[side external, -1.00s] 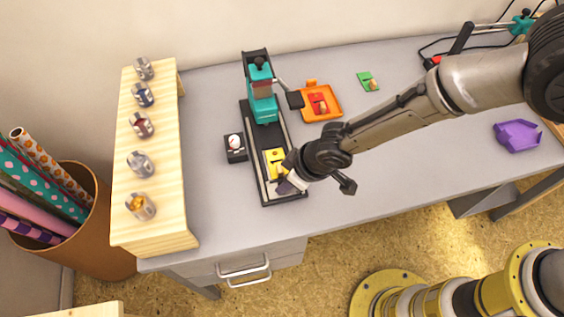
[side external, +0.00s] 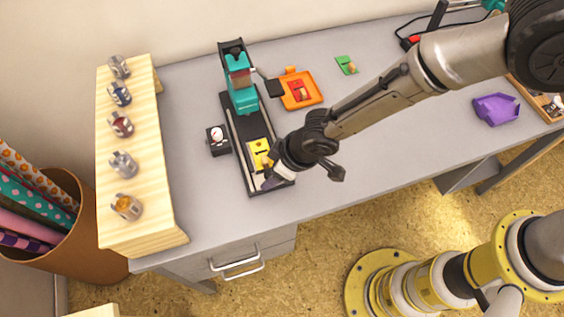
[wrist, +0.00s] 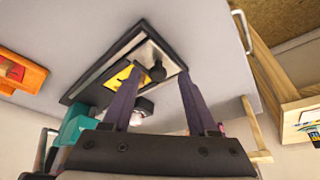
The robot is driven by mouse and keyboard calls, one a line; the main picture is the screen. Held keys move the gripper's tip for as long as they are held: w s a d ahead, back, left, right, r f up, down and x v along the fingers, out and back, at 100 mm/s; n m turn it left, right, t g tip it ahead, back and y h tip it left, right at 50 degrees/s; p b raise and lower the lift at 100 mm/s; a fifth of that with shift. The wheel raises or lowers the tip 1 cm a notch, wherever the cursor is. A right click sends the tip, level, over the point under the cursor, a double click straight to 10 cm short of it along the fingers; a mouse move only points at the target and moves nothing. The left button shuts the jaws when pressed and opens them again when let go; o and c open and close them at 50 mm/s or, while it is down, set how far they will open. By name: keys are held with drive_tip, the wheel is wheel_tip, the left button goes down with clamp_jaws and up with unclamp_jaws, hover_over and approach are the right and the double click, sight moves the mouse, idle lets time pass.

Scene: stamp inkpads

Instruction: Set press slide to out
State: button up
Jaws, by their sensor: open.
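The teal press (side external: 243,98) stands at the far end of a long black base (side external: 228,122) with rails. The slide carries a yellow pad (side external: 259,150) near the base's front end, clear of the press head; it also shows in the wrist view (wrist: 118,75). A dark round knob (wrist: 157,72) sits on the slide's pale front part in the wrist view. My gripper (side external: 272,178) is at the front end of the base.
A small black box with a white knob (side external: 217,134) stands left of the base. An orange tray (side external: 315,99) with a red pad lies to the right, beyond it a green pad (side external: 346,65) and a purple tray (side external: 495,109). A wooden rack (side external: 150,140) with several metal tins stands left.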

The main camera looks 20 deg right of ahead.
drive_tip(key=v, duration=1.3)
drive_tip(key=shift+r, duration=0.15)
drive_tip(key=shift+s, duration=0.1)
drive_tip(key=w+d+r+m+t, duration=0.2)
drive_tip(key=w+d+r, duration=0.5)
drive_tip(key=r, duration=0.1)
drive_tip(key=d+r+m+t, duration=0.1)
drive_tip(key=d+r+m, duration=0.1)
drive_tip(key=d+r, duration=0.4)
drive_tip(key=d+r+m+t, duration=0.1)
drive_tip(key=d+r+m, duration=0.15)
drive_tip(key=d, duration=0.65)
drive_tip(key=s+d+r+m+h, duration=0.2)
drive_tip(key=s+d+r, duration=0.2)
drive_tip(key=s+d, duration=0.6)
drive_tip(key=s+d+f, duration=0.2)
drive_tip(key=s+f, duration=0.1)
drive_tip(key=s, duration=0.2)
drive_tip(key=s+d+f+g+h, duration=0.1)
drive_tip(key=s+d+f, duration=0.1)
drive_tip(key=s, duration=0.4)
drive_tip(key=shift+s+d+f+g, duration=0.2)
drive_tip(key=shift+d+f+g, duration=0.1)
drive_tip(key=shift+d+f, duration=0.1)
